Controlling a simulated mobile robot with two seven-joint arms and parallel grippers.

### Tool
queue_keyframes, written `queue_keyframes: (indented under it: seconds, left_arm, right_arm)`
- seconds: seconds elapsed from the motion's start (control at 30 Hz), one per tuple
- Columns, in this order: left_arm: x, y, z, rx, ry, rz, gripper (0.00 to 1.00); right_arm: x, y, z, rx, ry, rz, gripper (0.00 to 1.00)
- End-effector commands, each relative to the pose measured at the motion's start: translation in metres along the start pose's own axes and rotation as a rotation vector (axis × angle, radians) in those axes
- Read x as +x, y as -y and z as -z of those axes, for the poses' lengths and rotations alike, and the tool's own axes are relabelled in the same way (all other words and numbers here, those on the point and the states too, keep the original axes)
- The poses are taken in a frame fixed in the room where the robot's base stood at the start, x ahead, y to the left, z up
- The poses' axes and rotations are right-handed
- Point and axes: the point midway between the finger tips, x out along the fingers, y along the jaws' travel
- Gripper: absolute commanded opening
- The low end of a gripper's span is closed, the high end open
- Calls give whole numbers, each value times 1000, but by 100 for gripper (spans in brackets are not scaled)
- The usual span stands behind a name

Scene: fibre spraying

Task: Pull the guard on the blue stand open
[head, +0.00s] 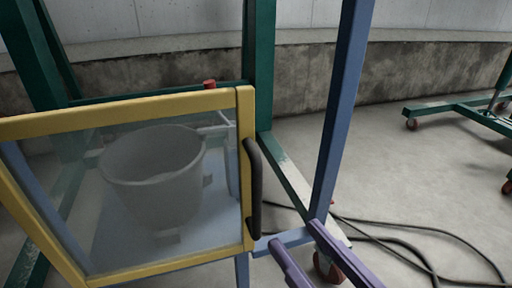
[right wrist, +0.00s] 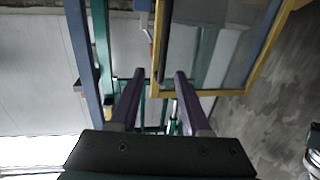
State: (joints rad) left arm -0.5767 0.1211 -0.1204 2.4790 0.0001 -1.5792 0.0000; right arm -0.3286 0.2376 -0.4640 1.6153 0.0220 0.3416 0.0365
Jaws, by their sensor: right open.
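The guard (head: 120,103) is a clear panel in a yellow frame, at the left of the head view. It also shows at the upper right of the right wrist view (right wrist: 262,72). Its black upright handle (head: 256,190) is on the right edge of the frame. The blue stand (head: 338,110) has a post right of the guard, with a gap in the picture between them. How far the guard stands open is hard to tell. My right gripper (head: 292,232), with purple fingers, is open and empty, right of the handle's lower end and apart from it. My left gripper is not in view.
A grey bucket (head: 155,180) stands behind the clear panel. Green frames (head: 258,60) rise behind the stand. Black cables (head: 440,232) lie on the floor at the right. Another green wheeled frame (head: 455,108) stands far right.

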Motion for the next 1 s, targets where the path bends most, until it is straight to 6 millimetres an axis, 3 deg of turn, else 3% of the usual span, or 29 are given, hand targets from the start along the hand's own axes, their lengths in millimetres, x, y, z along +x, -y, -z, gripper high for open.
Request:
queue_keyframes:
  seconds: [0.03, 0.23, 0.5, 0.7, 1.0]
  left_arm:
    - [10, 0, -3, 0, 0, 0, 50]
    - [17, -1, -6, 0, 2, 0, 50]
    - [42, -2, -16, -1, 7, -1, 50]
    - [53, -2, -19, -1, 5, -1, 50]
    - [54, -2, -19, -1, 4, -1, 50]
  right_arm:
    - [0, 1, -10, 0, -6, 3, 47]
    - [15, 1, -10, 0, -18, 4, 47]
    - [66, 1, -10, -1, -19, 4, 47]
    - [92, 1, -8, -1, -17, 4, 47]
    - [99, 1, -6, -1, -12, 4, 47]
